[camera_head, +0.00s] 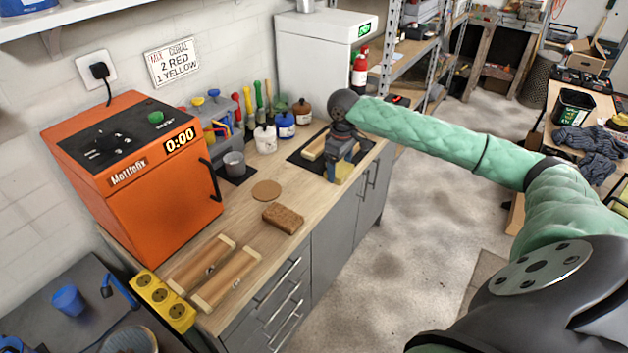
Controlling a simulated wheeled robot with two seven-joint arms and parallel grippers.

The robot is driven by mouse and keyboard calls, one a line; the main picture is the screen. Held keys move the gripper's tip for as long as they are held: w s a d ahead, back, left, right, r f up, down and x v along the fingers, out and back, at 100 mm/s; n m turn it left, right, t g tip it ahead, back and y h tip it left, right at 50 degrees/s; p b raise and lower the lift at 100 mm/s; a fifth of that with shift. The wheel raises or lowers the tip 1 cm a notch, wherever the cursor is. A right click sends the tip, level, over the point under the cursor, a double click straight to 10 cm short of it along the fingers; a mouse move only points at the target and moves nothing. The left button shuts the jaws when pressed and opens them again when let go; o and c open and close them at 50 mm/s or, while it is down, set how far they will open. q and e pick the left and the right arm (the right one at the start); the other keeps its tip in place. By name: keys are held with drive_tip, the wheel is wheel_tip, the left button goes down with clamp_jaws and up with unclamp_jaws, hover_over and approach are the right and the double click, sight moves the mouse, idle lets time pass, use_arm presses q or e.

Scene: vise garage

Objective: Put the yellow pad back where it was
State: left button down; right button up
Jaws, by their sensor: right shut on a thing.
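My right gripper (342,165) is at the far end of the counter, at the right edge of the black mat (303,160), pointing down. It is shut on the yellow pad (344,173), which shows as a small yellow patch below the fingers. The gripper hides much of the pad, and I cannot tell whether the pad touches the counter or mat. A pale wooden piece (314,148) lies on the mat, left of the gripper. My left gripper is not in view.
An orange oven-like box (150,190) stands on the left. A brown block (283,218), a round cork disc (266,190), a grey cup (234,163) and two wooden pieces (225,279) occupy the counter. Paint pots (285,125) stand behind. Some counter between the disc and mat is clear.

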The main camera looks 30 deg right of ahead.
drive_tip(key=w+a+f+p, duration=0.1)
drive_tip(key=w, duration=0.1)
drive_tip(key=w+a+f+p, duration=0.1)
drive_tip(key=w+a+f, duration=0.2)
drive_tip(key=w, duration=0.1)
drive_tip(key=shift+a+f+p, duration=0.25)
drive_tip(key=shift+a+p, duration=0.15)
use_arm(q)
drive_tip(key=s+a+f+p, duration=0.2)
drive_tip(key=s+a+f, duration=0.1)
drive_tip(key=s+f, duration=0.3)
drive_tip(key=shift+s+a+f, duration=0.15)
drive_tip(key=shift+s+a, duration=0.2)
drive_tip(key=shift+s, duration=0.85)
use_arm(e)
drive_tip(key=shift+f, duration=2.05)
drive_tip(key=shift+f, duration=0.1)
drive_tip(key=o, duration=0.9)
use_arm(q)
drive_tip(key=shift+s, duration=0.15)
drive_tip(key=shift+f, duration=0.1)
